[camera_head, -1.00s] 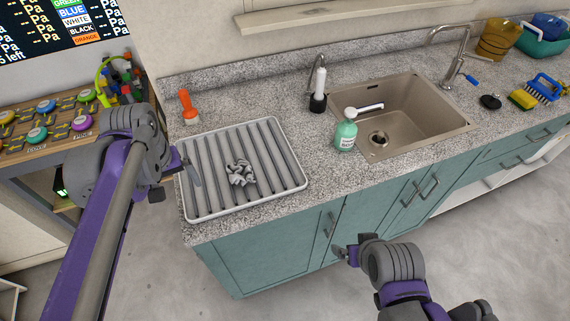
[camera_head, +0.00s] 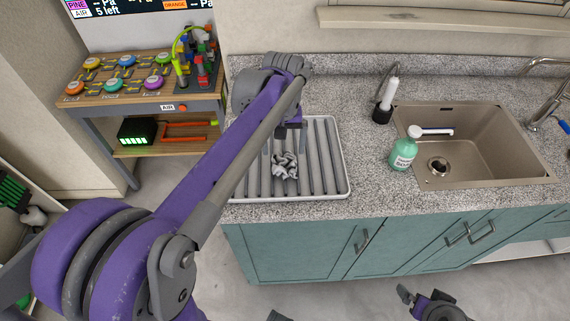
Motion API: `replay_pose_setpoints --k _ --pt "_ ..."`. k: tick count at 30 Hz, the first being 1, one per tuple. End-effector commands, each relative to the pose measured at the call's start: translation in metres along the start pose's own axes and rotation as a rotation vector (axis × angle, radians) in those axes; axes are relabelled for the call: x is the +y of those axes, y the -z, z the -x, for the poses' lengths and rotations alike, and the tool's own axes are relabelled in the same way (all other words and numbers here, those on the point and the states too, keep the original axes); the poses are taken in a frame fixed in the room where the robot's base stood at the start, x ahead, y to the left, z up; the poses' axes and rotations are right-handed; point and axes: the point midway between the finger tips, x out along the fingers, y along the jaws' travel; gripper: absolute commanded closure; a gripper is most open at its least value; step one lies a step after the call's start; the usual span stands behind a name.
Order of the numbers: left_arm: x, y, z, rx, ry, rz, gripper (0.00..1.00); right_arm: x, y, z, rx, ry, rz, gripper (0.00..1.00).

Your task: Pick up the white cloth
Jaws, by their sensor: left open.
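My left gripper (camera_head: 285,143) is open over the tray, just above and behind the cloth. My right gripper (camera_head: 406,294) is low in front of the cabinets, at the bottom edge of the view. Its jaw opening is not clear.
A green soap bottle (camera_head: 403,150) and a dark holder with a white handle (camera_head: 384,106) stand between the tray and the sink (camera_head: 500,170). A wooden workbench (camera_head: 128,100) with coloured knobs is at the left. Teal cabinets (camera_head: 300,250) are below the counter.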

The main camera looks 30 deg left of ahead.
Motion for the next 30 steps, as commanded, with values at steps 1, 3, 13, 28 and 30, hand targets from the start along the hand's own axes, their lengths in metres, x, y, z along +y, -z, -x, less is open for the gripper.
replay_pose_setpoints --k 1,3,13,28,30 --pt "0.000 -0.001 -0.004 0.000 0.000 -0.001 0.00 0.000 0.000 0.000 0.000 0.000 0.000 0.00" --pt "0.001 -0.003 -0.012 0.000 0.000 -0.001 0.00 0.000 0.000 0.000 0.000 0.000 0.000 0.00" --pt "0.002 -0.007 -0.051 0.000 0.000 -0.001 0.00 0.000 -0.001 -0.001 0.000 0.000 0.000 0.00" --pt "0.002 -0.008 -0.051 0.000 0.000 -0.001 0.50 0.000 -0.001 -0.001 0.000 0.000 0.000 0.00" --pt "0.002 -0.008 -0.051 0.000 0.000 -0.001 0.63 0.000 -0.001 -0.001 0.000 0.000 0.000 0.00"
